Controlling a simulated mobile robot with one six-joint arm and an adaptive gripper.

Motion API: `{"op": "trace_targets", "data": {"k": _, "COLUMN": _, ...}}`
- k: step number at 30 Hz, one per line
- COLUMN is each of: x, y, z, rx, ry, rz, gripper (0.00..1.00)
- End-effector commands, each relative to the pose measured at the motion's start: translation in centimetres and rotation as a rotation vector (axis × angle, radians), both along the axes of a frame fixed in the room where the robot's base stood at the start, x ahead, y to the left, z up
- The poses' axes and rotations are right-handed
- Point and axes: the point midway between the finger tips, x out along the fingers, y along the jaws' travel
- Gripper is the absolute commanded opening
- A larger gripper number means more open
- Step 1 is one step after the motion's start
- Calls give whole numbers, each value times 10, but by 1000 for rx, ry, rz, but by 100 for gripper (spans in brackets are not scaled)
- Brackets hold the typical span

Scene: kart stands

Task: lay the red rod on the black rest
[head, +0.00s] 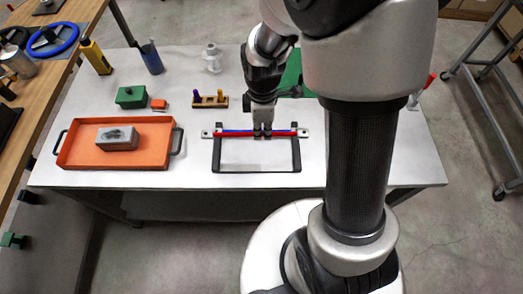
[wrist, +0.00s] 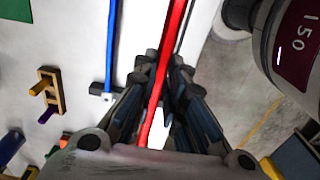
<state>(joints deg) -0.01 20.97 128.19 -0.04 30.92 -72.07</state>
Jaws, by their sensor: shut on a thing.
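The red rod (head: 284,134) runs left to right across the far end of the black rest (head: 298,157), a dark frame on the white table. My gripper (head: 262,133) is shut on the rod near its middle. In the wrist view the red rod (wrist: 168,60) passes between the two fingers (wrist: 160,105). I cannot tell whether the rod touches the rest or hangs just above it. A blue rod (wrist: 111,45) lies beside and roughly parallel to it, apart from the fingers.
An orange tray (head: 80,158) with a grey block (head: 117,138) is at the left. A small wooden block with pegs (head: 209,101), a green box (head: 131,97) and a white fitting (head: 212,57) stand farther back. The table front beside the rest is clear.

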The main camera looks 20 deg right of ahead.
Motion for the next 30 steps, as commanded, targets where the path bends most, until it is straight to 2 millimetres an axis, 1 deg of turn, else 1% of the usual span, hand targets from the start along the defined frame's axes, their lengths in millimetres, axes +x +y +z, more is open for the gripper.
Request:
{"op": "trace_targets", "data": {"k": 1, "x": -1, "y": 0, "z": -19, "rx": 0, "ry": 5, "rz": 0, "gripper": 0}}
{"op": "trace_targets", "data": {"k": 3, "x": -2, "y": 0, "z": -37, "rx": 0, "ry": 6, "rz": -1, "gripper": 0}}
{"op": "trace_targets", "data": {"k": 6, "x": -1, "y": 0, "z": -60, "rx": 0, "ry": 4, "rz": -1, "gripper": 0}}
{"op": "trace_targets", "data": {"k": 9, "x": -1, "y": 0, "z": -76, "rx": 0, "ry": 3, "rz": -2, "gripper": 0}}
{"op": "trace_targets", "data": {"k": 17, "x": 0, "y": 0, "z": -95, "rx": 0, "ry": 1, "rz": -2, "gripper": 0}}
{"op": "trace_targets", "data": {"k": 21, "x": -1, "y": 0, "z": -117, "rx": 0, "ry": 2, "rz": -2, "gripper": 0}}
{"op": "trace_targets", "data": {"k": 24, "x": 0, "y": 0, "z": -129, "rx": 0, "ry": 1, "rz": -2, "gripper": 0}}
{"op": "trace_targets", "data": {"k": 30, "x": 1, "y": 0, "z": -128, "rx": 0, "ry": -2, "rz": -2, "gripper": 0}}
